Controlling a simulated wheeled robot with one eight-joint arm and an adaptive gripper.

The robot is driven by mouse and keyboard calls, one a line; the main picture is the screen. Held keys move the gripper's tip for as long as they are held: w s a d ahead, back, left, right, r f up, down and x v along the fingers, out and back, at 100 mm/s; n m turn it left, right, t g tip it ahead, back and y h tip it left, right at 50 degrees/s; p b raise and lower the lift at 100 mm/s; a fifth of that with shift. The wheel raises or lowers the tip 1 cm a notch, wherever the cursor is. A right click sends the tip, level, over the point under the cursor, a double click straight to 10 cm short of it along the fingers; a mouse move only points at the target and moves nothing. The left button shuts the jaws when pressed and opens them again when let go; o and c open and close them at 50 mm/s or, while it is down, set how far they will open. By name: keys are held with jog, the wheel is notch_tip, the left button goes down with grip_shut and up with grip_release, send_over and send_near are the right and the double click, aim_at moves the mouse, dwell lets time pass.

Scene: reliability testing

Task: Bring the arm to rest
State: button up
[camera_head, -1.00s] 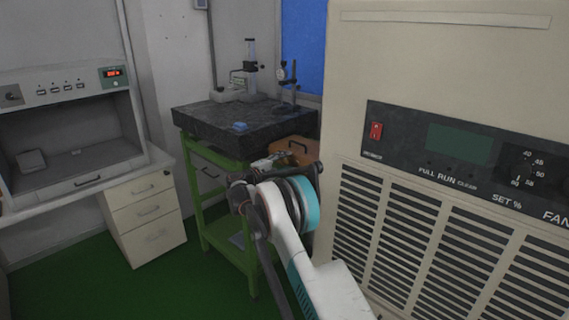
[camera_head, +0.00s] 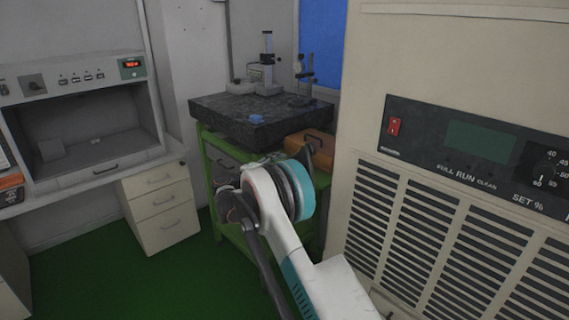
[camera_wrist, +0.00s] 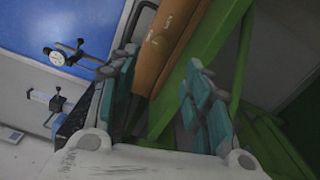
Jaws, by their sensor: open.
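My arm, white with a teal band, reaches up from the bottom of the head view toward the green stand. My gripper is mostly hidden behind my arm there. In the wrist view, my gripper (camera_wrist: 160,64) has its two teal-padded fingers apart, with nothing held between them. The orange-brown case (camera_wrist: 165,45) shows beyond and between the fingers, and I cannot tell how far off it is. In the head view this case (camera_head: 312,150) sits on the green stand (camera_head: 212,185), just beyond my arm.
A dark stone plate (camera_head: 225,112) on the stand carries measuring stands and a small blue object (camera_head: 256,119). A large beige cabinet (camera_head: 365,120) stands close on the right. A bench with drawers (camera_head: 160,207) is at left. Green floor is clear between bench and stand.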

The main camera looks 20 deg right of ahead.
jog(key=shift+a, duration=0.1)
dwell(0.4)
jog(key=s+a+r+m+y, duration=0.1)
jog(key=s+r+y, duration=0.3)
jog(key=s+r, duration=0.45)
jog(key=s+a+r+m+y, duration=0.15)
jog(key=s+r+y, duration=0.35)
jog(key=s, duration=0.7)
jog(key=s+a+f+m+y, duration=0.1)
jog(key=s+a, duration=0.3)
jog(key=s, duration=0.7)
jog(key=s+a+f+m+y, duration=0.1)
jog(key=s+a+f+y, duration=0.2)
jog(key=s, duration=0.7)
jog(key=s+a+f+m+t+y, duration=0.1)
jog(key=s+a+y, duration=0.3)
jog(key=s, duration=0.7)
jog(key=shift+s+a+f+m, duration=0.3)
jog(key=shift+a+f+m, duration=0.15)
jog(key=shift+a, duration=0.75)
jog(key=shift+c, duration=0.6)
